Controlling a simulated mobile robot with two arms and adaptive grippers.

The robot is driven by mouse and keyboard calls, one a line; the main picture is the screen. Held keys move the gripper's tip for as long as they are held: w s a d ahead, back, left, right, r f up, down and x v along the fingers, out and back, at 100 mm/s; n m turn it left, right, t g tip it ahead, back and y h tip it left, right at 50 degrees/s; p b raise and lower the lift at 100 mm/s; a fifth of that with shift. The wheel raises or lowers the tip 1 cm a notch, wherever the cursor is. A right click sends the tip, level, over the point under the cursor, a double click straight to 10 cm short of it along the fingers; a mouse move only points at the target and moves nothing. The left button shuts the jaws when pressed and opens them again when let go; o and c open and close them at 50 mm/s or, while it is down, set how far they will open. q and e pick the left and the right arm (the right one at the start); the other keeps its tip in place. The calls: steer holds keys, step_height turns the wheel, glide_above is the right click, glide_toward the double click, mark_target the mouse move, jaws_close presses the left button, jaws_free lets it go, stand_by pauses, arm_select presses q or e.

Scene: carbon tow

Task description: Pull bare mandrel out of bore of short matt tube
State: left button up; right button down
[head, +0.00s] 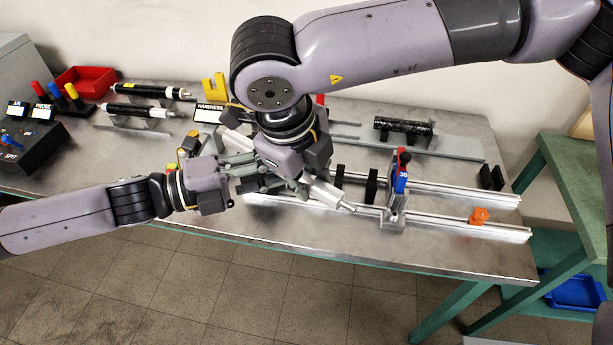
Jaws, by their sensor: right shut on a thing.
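My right gripper (288,182) comes down from above over the middle of the bench and is shut on a silver rod that looks like the bare mandrel (328,194). The rod slants down to the right, and its narrow tip sticks out past the fingers. My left gripper (240,168) reaches in from the left, close beside the right one. Its fingers overlap the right gripper and rod, so its opening is unclear. I cannot make out the short matt tube there. A black patterned tube (403,126) lies on a stand at the back right.
An orange knob (479,215) sits at the right. Two black rollers (145,90) on stands, a red bin (85,80) and a dark control box (30,145) are at the left.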

arm_select(q)
steer(key=o, duration=0.3)
arm_select(e)
steer(key=shift+a, duration=0.1)
